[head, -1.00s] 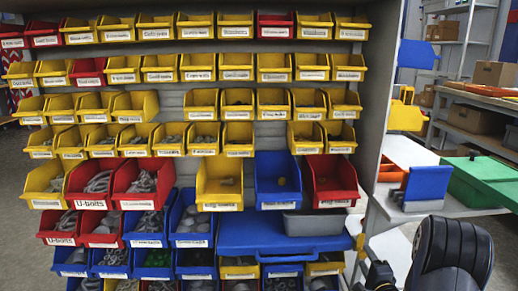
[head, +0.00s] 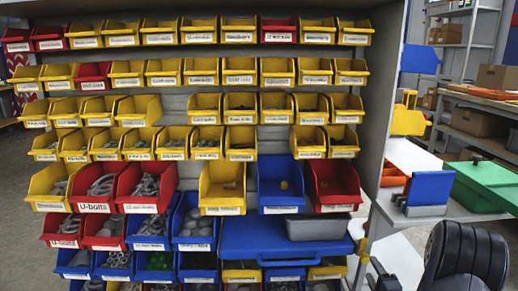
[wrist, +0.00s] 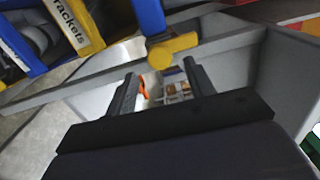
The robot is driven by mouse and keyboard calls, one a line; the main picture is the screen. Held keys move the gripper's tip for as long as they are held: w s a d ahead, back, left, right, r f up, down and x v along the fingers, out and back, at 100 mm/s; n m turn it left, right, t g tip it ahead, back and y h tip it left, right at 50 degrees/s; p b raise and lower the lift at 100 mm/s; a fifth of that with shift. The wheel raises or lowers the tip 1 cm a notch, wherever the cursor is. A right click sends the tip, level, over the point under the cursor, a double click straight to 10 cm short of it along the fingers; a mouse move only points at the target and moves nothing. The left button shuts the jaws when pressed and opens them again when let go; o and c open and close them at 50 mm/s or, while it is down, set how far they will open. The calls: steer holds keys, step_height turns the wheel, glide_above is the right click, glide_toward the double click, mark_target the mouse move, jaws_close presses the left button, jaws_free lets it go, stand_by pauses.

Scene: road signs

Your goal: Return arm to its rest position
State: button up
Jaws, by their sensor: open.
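My gripper (wrist: 160,86) shows in the wrist view with its two dark fingers apart and nothing held between them. Beyond the fingers are a pale panel and blurred shelf items. In the head view my black arm (head: 465,258) stands at the bottom right, in front of the white side table. Part of my gripper (head: 383,275) shows low beside the rack's right edge, and its fingers are hard to make out there.
A tall rack of yellow, red and blue bins (head: 222,185) fills the left and middle. A blue case (head: 265,240) sits on it low down. On the right are a blue sign stand (head: 428,188), a green case (head: 483,185) and grey shelving (head: 470,120).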

mark_target(367, 261)
steer(key=s+p, duration=0.1)
steer(key=s, duration=0.6)
steer(key=w+b, duration=0.2)
steer(key=w, duration=0.8)
steer(key=shift+w+a, duration=0.1)
steer(key=shift+w, duration=0.2)
steer(key=shift+w+f, duration=0.1)
steer(key=shift+w, duration=0.2)
steer(key=n+b, duration=0.1)
steer(key=n, duration=0.3)
steer(key=shift+s+b, duration=0.1)
steer(key=shift+b, duration=0.3)
steer(key=n+b, duration=0.2)
steer(key=n, duration=0.3)
steer(key=n+b, duration=0.1)
steer(key=n, duration=0.1)
steer(key=n+b, duration=0.1)
steer(key=n, duration=0.1)
steer(key=shift+a+r, duration=0.1)
steer(key=shift+r, duration=0.1)
steer(key=n+b, duration=0.2)
steer(key=n, duration=0.3)
steer(key=shift+s+r, duration=0.2)
steer(key=shift+s, duration=0.8)
steer(key=shift+s+f+p, duration=0.1)
steer(key=shift+s+p, duration=0.25)
steer(key=shift+s, duration=0.15)
